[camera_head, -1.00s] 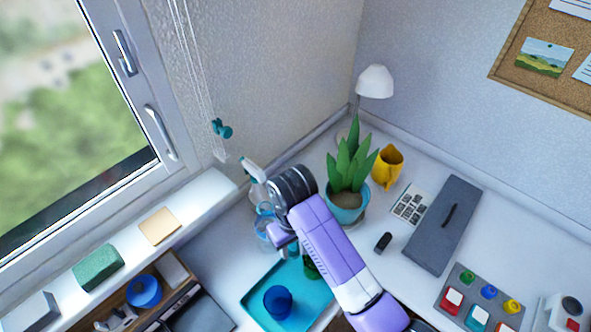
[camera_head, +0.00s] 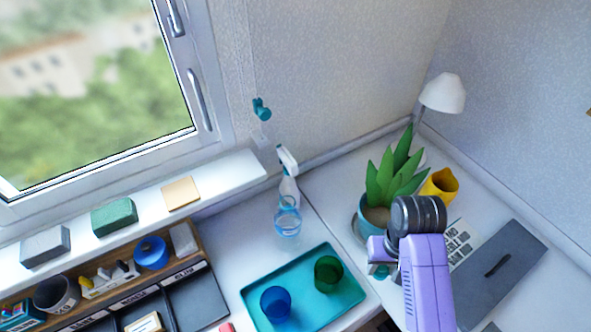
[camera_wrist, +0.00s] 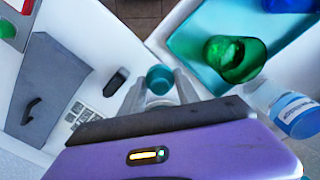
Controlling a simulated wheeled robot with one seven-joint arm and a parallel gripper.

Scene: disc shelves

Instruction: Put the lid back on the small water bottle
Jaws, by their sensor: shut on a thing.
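My gripper (camera_wrist: 160,88) is shut on a round teal piece, which looks like the lid (camera_wrist: 160,76), held between its fingertips in the wrist view. In the head view a bit of teal shows below the gripper (camera_head: 379,268), in front of the plant pot. The small clear water bottle (camera_head: 287,222) with a blue band stands upright on the desk, left of the gripper and apart from it. Its blue label also shows at the right of the wrist view (camera_wrist: 297,114). I cannot make out the bottle's mouth clearly.
A teal tray (camera_head: 262,318) with a blue cup (camera_head: 276,304) and a green cup (camera_head: 328,274) lies between bottle and gripper, nearer the front. A spray bottle (camera_head: 288,188) stands just behind the bottle. The potted plant (camera_head: 388,190) stands behind the gripper.

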